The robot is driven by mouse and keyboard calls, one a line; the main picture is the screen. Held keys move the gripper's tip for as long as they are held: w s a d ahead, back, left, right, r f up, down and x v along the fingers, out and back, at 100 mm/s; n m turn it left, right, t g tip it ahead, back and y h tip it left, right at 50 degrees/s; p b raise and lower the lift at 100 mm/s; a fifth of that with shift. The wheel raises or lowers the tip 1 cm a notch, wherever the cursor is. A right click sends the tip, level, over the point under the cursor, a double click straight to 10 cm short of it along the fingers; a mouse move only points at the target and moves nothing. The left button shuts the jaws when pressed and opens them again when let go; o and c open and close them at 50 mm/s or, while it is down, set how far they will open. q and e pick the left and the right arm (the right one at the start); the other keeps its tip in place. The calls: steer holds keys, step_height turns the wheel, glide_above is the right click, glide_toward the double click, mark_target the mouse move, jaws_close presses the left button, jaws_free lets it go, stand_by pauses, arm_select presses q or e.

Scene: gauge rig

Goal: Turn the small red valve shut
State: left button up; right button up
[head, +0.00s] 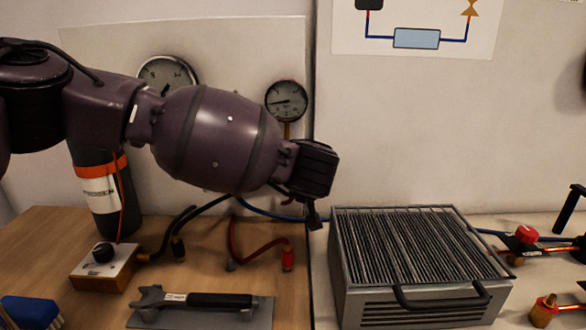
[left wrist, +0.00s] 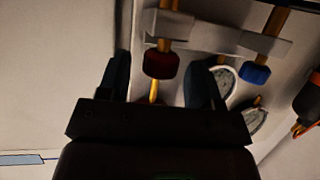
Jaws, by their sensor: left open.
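A small dark red valve knob (left wrist: 161,64) sits on a copper pipe and shows in the left wrist view. My left gripper (left wrist: 163,82) is open, with one finger to each side of the red knob in that picture. I cannot tell whether the fingers touch it. In the head view my left gripper (head: 313,205) is in front of the panel, near its right edge. I cannot make out the red knob there; my arm covers part of the panel. My right gripper is not in view.
A blue knob (left wrist: 255,73) is on a neighbouring pipe. Two gauges (head: 166,76) (head: 286,100) are on the panel (head: 225,45). A ribbed grey box (head: 420,250) stands right of my gripper. A black-handled tool (head: 205,299) and a red hose (head: 250,257) lie below.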

arm_select(q)
steer(key=shift+w+f, duration=0.25)
steer(key=shift+w, duration=0.1)
steer(key=shift+w+a+r, duration=0.1)
steer(key=shift+w, duration=0.1)
steer(key=c, duration=0.9)
steer(key=shift+r, duration=0.1)
